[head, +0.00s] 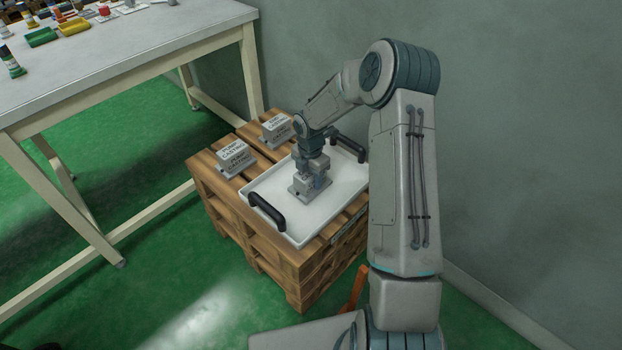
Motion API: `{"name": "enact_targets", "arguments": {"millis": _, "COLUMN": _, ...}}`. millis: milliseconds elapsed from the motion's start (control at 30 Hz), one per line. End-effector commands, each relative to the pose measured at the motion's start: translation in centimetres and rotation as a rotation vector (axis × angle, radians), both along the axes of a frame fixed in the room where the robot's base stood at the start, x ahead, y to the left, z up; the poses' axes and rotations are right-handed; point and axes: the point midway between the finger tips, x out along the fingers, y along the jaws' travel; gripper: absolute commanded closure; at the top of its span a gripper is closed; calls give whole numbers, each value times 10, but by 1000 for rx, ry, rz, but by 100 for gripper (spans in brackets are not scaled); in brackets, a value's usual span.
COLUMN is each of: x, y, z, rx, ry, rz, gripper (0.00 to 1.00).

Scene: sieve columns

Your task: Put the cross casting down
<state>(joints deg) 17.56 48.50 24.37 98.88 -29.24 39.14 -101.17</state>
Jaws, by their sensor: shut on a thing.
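My gripper (313,178) points down over the white tray (269,227) and is shut on a grey casting (302,194). The casting is low over the middle of the tray, upright. I cannot tell whether its base touches the tray floor. The fingers and wrist hide its upper part, so its cross shape does not show clearly. The tray has a raised rim and two black handles, and it lies on a stack of wooden pallets (270,263).
Two grey lettered blocks, one at left (236,160) and one farther back (277,132), stand on the pallet boards beside the tray. A workbench (120,50) with several coloured objects stands at the upper left. A grey wall is close behind and right. Green floor lies open at the lower left.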

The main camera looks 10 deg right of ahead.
Motion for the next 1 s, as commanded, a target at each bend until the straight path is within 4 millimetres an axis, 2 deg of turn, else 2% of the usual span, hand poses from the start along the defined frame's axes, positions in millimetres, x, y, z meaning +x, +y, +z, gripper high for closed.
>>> {"name": "enact_targets", "arguments": {"millis": 367, "x": 1, "y": 0, "z": -3, "rx": -1, "ry": -3, "rz": -1, "gripper": 94}}
{"name": "enact_targets", "arguments": {"millis": 400, "x": 0, "y": 0, "z": -3, "rx": 0, "ry": -1, "rz": -1, "gripper": 42}}
{"name": "enact_targets", "arguments": {"millis": 433, "x": 0, "y": 0, "z": -3, "rx": 0, "ry": -1, "rz": -1, "gripper": 33}}
{"name": "enact_targets", "arguments": {"millis": 467, "x": 0, "y": 0, "z": -3, "rx": 0, "ry": -1, "rz": -1, "gripper": 31}}
{"name": "enact_targets", "arguments": {"millis": 767, "x": 0, "y": -1, "z": -1, "rx": 0, "ry": -1, "rz": -1, "gripper": 31}}
{"name": "enact_targets", "arguments": {"millis": 867, "x": 1, "y": -1, "z": 10, "rx": 0, "ry": -4, "rz": -1, "gripper": 31}}
{"name": "enact_targets", "arguments": {"millis": 1000, "x": 1, "y": -1, "z": 37, "rx": 0, "ry": -5, "rz": -2, "gripper": 31}}
